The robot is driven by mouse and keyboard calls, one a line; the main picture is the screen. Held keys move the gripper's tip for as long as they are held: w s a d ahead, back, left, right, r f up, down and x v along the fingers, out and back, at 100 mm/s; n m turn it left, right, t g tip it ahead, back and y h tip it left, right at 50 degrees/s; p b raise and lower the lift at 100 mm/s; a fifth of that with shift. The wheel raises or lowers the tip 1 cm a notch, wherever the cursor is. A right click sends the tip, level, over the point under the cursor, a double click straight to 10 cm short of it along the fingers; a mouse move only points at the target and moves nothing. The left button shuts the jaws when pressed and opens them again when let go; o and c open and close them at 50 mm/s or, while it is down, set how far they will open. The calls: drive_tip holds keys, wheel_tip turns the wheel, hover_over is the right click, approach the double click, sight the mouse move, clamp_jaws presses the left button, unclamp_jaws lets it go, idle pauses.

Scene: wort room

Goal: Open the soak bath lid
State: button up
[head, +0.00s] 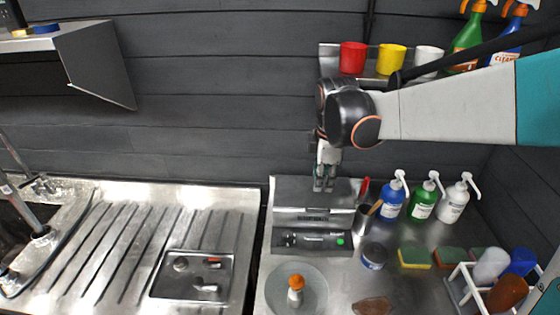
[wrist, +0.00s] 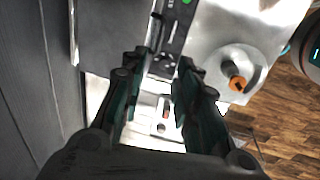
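In the wrist view, a grey panel (wrist: 105,35) lies left of the dark recess (wrist: 172,35). My gripper (head: 324,187) points down in front of the panel, near its right part. In the wrist view, my gripper (wrist: 160,65) has its fingers apart with nothing between them; contact with the panel cannot be told.
A round plate (head: 318,297) with an orange-topped bottle (head: 295,290) is in front. A cup with tools (head: 362,219), pump bottles (head: 390,205) and sponges (head: 414,258) stand right. A small tray (head: 160,290) lies left on the drainboard. A shelf with cups (head: 352,57) is above.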

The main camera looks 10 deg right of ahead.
sight(318, 212)
drive_tip(key=f+b, duration=0.1)
drive_tip(key=f, duration=0.3)
drive_tip(key=w+f, duration=0.1)
drive_tip(key=f, duration=0.4)
drive_tip(key=w+f+b, duration=0.1)
drive_tip(key=f, duration=0.3)
drive_tip(key=shift+w+d+f+b, duration=0.2)
drive_tip(key=shift+d+f+b, duration=0.05)
drive_tip(key=shift+b, duration=0.05)
clamp_jaws()
